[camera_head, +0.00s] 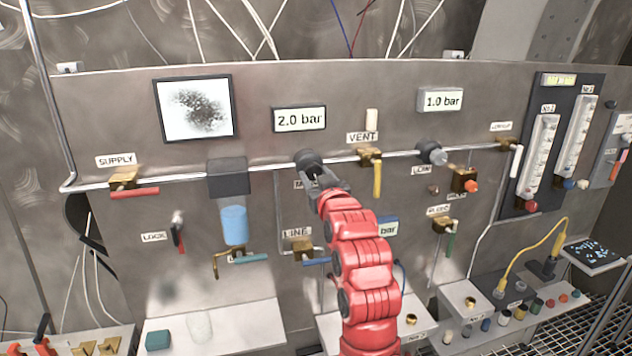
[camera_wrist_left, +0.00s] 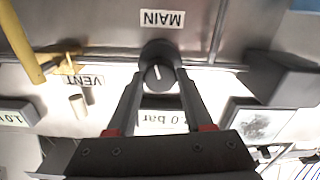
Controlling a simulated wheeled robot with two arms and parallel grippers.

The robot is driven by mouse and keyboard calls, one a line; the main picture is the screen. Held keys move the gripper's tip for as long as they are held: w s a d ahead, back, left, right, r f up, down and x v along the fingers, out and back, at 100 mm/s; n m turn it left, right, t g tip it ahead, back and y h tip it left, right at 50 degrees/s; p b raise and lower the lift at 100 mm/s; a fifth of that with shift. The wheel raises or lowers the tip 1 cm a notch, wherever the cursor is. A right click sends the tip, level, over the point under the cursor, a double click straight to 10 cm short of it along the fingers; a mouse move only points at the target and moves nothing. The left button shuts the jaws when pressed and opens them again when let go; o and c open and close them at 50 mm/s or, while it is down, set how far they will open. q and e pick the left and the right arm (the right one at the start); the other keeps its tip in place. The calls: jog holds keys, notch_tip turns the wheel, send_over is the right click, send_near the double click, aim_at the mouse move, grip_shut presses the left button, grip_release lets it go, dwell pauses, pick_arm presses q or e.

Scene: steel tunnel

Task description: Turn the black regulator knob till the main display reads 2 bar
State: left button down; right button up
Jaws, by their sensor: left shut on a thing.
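The black regulator knob (camera_head: 308,160) sits on the pipe below the main display (camera_head: 299,119), which reads 2.0 bar. My left gripper (camera_head: 318,180) reaches it from below and is shut on it. In the left wrist view the knob (camera_wrist_left: 160,74) is between the two fingertips (camera_wrist_left: 158,80), and a white mark shows on its face. The MAIN label (camera_wrist_left: 162,18) shows upside down in that view. The main display (camera_wrist_left: 165,120) is partly hidden there behind the fingers. My right gripper is in neither view.
A yellow VENT lever (camera_head: 377,180) hangs right of the knob. A grey LOW knob (camera_head: 432,153) is farther right, under a 1.0 bar display (camera_head: 440,100). A dark box (camera_head: 228,177) with a blue bowl (camera_head: 235,225) is to the left. A LINE valve (camera_head: 302,247) is below.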

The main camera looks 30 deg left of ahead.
pick_arm(q)
jog(key=shift+c, duration=1.5)
grip_release()
jog(key=shift+d, duration=0.1)
jog(key=shift+s+d, duration=0.25)
jog(key=b+v, duration=0.6)
jog(key=v, duration=1)
jog(key=shift+s, duration=0.3)
jog(key=shift+d, duration=0.15)
